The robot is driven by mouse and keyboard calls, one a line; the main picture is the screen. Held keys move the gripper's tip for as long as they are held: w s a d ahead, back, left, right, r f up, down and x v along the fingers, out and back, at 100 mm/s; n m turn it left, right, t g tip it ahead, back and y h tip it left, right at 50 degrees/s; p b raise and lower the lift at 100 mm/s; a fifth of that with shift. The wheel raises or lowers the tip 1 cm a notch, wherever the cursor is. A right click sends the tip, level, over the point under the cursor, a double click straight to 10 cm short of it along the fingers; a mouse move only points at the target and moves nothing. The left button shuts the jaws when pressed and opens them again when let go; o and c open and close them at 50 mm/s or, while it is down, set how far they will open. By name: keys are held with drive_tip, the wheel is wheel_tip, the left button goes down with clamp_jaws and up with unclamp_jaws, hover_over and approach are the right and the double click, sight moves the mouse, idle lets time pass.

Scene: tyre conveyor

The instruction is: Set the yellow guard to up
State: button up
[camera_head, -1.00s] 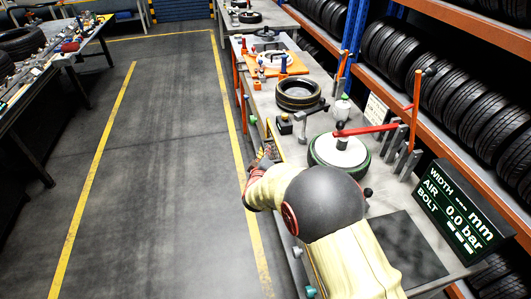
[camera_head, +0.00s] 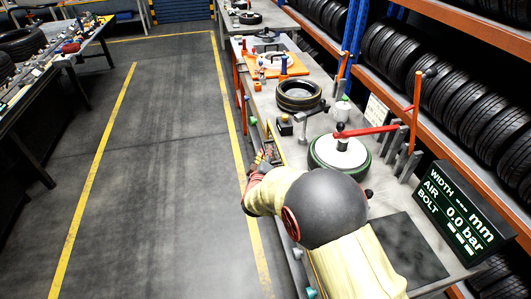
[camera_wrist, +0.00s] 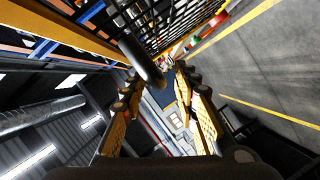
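The yellow guard is a dark mesh panel in a yellow frame. In the wrist view, its mesh (camera_wrist: 165,22) fills the top, with a dark rounded handle (camera_wrist: 142,62) sticking out toward my fingertips. My gripper (camera_wrist: 162,84) is open there, its two fingers apart with nothing clearly held between them. The handle's end is close to the left fingertip; I cannot tell if they touch. In the head view, my gripper (camera_head: 263,161) is at the bench's front edge, beside a yellow strip of the guard (camera_head: 275,146). My arm hides most of the guard.
On the bench stand a wheel (camera_head: 340,153) under a red arm (camera_head: 366,131), a loose tyre (camera_head: 298,95) and a black display (camera_head: 463,212). Tyre racks (camera_head: 440,90) line the right. The floor (camera_head: 165,170) left of the bench is clear.

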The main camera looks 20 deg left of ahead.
drive_tip(key=v, duration=1)
drive_tip(key=shift+s+r, duration=0.15)
drive_tip(key=shift+s, duration=0.05)
drive_tip(key=s+a+f+m+g+y, duration=0.1)
drive_tip(key=s+a+f+m+g, duration=0.15)
drive_tip(key=s+f+g, duration=0.65)
drive_tip(key=s+d+f+m, duration=0.1)
drive_tip(key=s+d+f, duration=0.1)
drive_tip(key=s, duration=0.3)
drive_tip(key=s+d+r+m+h, duration=0.1)
drive_tip(key=s+d+r+m, duration=0.2)
drive_tip(key=d, duration=1.1)
drive_tip(key=s+d+r+m+h+b, duration=0.1)
drive_tip(key=s+d+r+m, duration=0.3)
drive_tip(key=s+d+r, duration=0.4)
drive_tip(key=s+d+r+m+h, duration=0.2)
drive_tip(key=s+d+r, duration=0.3)
drive_tip(key=d+r, duration=0.8)
drive_tip(key=d+m, duration=0.1)
drive_tip(key=d, duration=0.5)
drive_tip(key=shift+s+d+r+m+g+h+b, duration=0.3)
drive_tip(key=shift+s+d+r+m+b, duration=0.05)
drive_tip(key=shift+d+r+b, duration=0.05)
